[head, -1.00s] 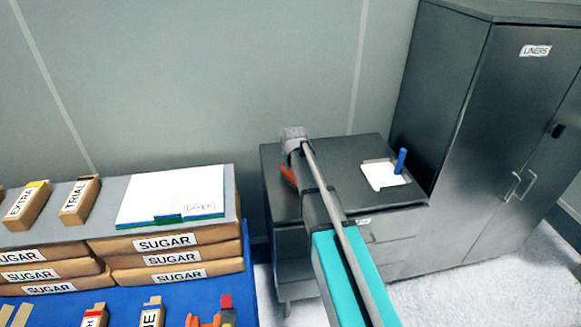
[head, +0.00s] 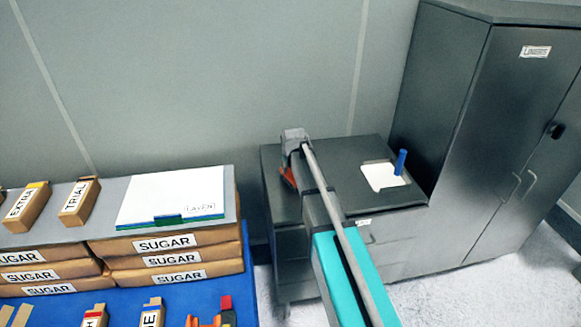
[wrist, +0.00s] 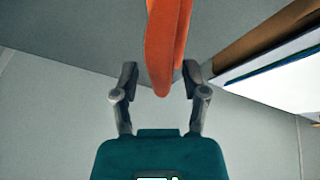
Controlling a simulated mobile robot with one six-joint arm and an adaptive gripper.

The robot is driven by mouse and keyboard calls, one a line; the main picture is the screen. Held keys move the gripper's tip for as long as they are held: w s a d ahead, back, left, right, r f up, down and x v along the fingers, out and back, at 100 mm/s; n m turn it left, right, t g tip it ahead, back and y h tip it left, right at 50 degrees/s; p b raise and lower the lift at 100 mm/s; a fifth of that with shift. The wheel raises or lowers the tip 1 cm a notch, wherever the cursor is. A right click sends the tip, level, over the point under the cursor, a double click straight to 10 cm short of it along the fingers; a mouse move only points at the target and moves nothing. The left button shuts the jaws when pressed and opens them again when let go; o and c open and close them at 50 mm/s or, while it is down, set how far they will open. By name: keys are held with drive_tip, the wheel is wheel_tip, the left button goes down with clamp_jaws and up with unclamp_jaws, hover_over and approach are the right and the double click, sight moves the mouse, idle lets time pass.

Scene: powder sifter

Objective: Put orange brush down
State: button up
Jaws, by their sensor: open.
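The orange brush (wrist: 166,45) shows in the wrist view as a long orange piece running from the top edge down between my fingers. My gripper (wrist: 160,78) is open, with a gap to the brush on both sides. In the head view a small orange part of the brush (head: 288,178) shows just below the end of my arm, over the left part of the dark cabinet top (head: 350,150). My arm hides the rest of it. I cannot tell whether it touches the cabinet top.
A white sheet in a tray (head: 383,177) with a blue upright object (head: 401,162) is on the cabinet's right part. A tall dark cabinet (head: 470,130) stands to the right. Stacked sugar bags (head: 165,243) and a white board (head: 172,196) are on the left. The cabinet top's middle is clear.

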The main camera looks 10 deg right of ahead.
drive_tip(key=p+v, duration=1)
drive_tip(key=v, duration=0.2)
drive_tip(key=shift+p, duration=0.3)
idle(0.7)
drive_tip(key=s+f+m+g, duration=0.1)
drive_tip(key=s+m+g, duration=0.4)
drive_tip(key=s, duration=2.1)
drive_tip(key=shift+d+f, duration=0.4)
drive_tip(key=shift+d, duration=0.05)
drive_tip(key=shift+f+b, duration=1.25)
drive_tip(key=shift+b, duration=0.05)
